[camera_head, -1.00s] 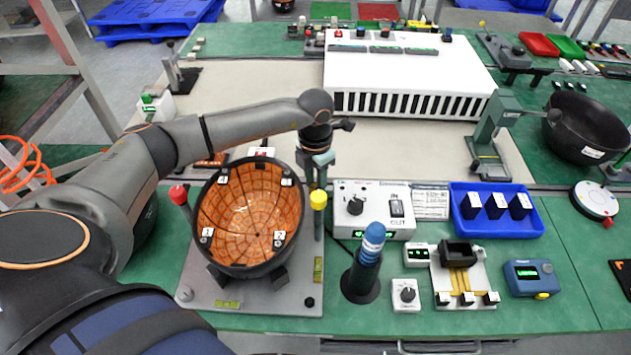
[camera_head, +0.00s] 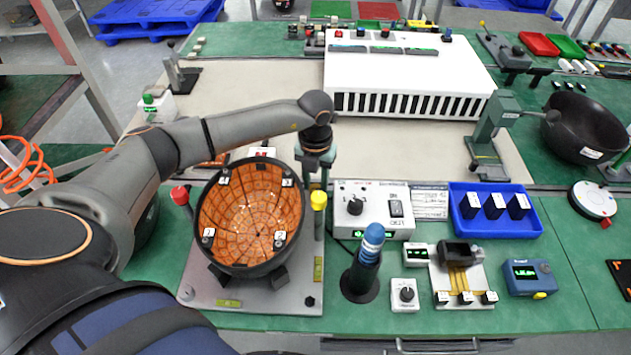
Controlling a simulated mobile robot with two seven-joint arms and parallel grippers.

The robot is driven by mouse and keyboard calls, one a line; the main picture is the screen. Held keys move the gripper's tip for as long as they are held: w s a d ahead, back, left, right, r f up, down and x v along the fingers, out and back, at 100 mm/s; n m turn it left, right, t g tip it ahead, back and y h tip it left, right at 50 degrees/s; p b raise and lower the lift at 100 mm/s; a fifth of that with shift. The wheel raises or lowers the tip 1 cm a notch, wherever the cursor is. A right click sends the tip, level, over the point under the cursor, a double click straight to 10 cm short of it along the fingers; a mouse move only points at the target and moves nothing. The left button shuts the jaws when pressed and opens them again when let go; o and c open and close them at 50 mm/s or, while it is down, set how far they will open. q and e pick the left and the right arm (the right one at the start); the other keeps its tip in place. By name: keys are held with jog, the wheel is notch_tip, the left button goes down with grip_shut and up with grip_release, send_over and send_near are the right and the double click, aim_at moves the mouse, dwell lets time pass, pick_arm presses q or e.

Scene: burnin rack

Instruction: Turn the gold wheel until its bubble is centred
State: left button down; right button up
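The gold wheel (camera_head: 319,200) is a small yellow knob on a post at the right edge of the grey levelling plate (camera_head: 205,297). A red wheel (camera_head: 179,194) stands at the plate's left edge. The plate carries a dark bowl with an orange tiled inside (camera_head: 255,215). Two yellow-green level vials are on the plate, one at the right (camera_head: 318,270) and one at the front (camera_head: 228,303); their bubbles are too small to read. My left gripper (camera_head: 315,165) points down just behind and above the gold wheel, with no clear contact. Its finger gap is unclear. My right gripper is out of view.
A grey control box (camera_head: 374,222) stands right of the gold wheel. A blue-topped post (camera_head: 372,240) stands in front of it. A white slotted box (camera_head: 405,75) is behind. A blue tray (camera_head: 495,225) is at the right. The pale mat (camera_head: 400,150) has free room.

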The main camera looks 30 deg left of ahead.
aim_at(315, 187)
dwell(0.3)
pick_arm(q)
jog(key=c, duration=0.5)
grip_release()
jog(key=shift+r, duration=0.15)
notch_tip(315, 187, up, 12)
jog(key=shift+r+b, duration=0.15)
jog(key=shift+b, duration=0.35)
